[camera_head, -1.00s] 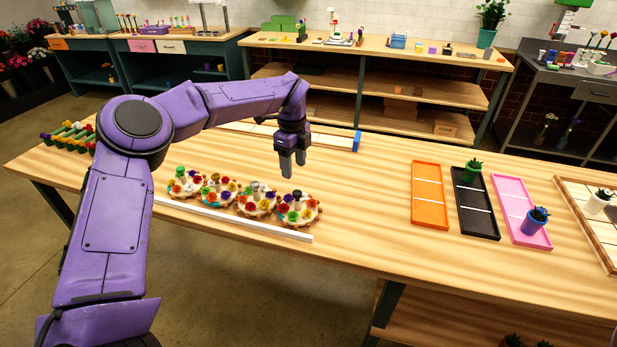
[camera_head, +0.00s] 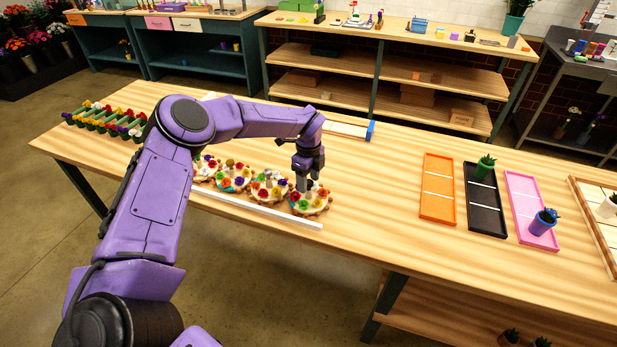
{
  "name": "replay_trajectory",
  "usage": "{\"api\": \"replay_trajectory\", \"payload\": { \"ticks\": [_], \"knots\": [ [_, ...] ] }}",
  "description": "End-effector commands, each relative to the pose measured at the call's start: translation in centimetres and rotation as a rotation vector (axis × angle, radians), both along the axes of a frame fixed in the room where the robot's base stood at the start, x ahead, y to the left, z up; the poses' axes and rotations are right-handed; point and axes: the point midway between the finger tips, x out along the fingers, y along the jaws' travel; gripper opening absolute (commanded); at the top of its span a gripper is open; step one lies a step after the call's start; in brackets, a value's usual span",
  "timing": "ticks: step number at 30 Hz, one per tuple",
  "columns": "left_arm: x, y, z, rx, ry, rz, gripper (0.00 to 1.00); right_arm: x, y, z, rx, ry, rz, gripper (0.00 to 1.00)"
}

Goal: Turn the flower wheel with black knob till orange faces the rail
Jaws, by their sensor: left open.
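Four small flower wheels stand in a row on the table; the rightmost wheel (camera_head: 317,205) carries red, orange, purple and green flowers. Beside it are the third wheel (camera_head: 262,194), the second wheel (camera_head: 226,183) and the leftmost wheel (camera_head: 203,174), partly behind my arm. The white rail (camera_head: 255,210) runs along their near side. My left gripper (camera_head: 303,186) is open, pointing down at the rightmost wheel, its fingertips around or just above the wheel's middle. The fingers hide that wheel's knob, and I cannot tell the knob colours. My right gripper is out of view.
Orange (camera_head: 437,190), black (camera_head: 486,205) and pink (camera_head: 525,200) trays lie to the right, with a blue potted plant (camera_head: 542,222) on the pink one. Green flower racks (camera_head: 105,120) stand at the left. The table between the wheels and trays is clear.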

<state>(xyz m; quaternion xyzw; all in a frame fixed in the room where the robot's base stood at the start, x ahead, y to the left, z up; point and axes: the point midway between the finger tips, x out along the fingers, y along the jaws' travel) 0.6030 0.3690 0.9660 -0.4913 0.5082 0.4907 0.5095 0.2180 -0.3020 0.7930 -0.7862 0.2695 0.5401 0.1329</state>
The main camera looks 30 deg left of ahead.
Motion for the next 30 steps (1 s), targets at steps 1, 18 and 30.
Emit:
{"api": "replay_trajectory", "payload": {
  "ticks": [1, 18, 30],
  "knots": [
    [0.0, 0.0, 0.0, 0.000, 0.000, 0.000, 0.57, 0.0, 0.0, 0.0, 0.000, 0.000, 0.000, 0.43],
    [0.1, -0.1, -0.2, -0.001, -0.001, -0.058, 0.01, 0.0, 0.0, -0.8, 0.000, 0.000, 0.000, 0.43],
    [0.0, -0.1, -0.4, -0.001, -0.001, -0.365, 0.01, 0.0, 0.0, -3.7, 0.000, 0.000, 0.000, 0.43]
  ]
}}
